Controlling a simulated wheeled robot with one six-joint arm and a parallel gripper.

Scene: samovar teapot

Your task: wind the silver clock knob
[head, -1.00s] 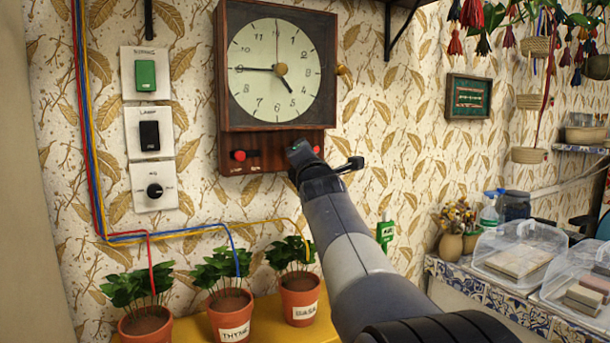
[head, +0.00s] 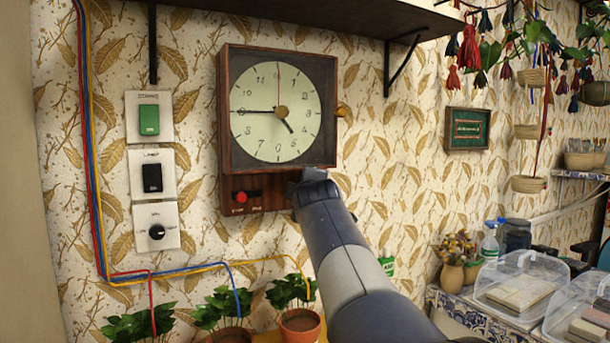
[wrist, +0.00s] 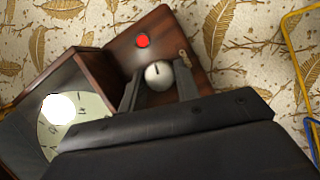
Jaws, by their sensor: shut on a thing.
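The wooden wall clock (head: 276,70) has a pale dial and a panel below it. The silver knob (wrist: 158,76) is a round ball with a dark mark, on this panel in the wrist view. My gripper (wrist: 159,71) has its fingers on either side of the knob and is shut on it. In the head view my gripper (head: 304,183) is at the panel's right end and hides the silver knob. A red knob (head: 240,197) sits at the panel's left; it also shows in the wrist view (wrist: 143,41).
A brass knob (head: 343,110) sticks out of the clock's right side. Green (head: 149,120) and black (head: 152,178) switches and a dial (head: 157,232) are on the wall at left. Potted plants (head: 300,322) stand below. A shelf (head: 330,15) is above.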

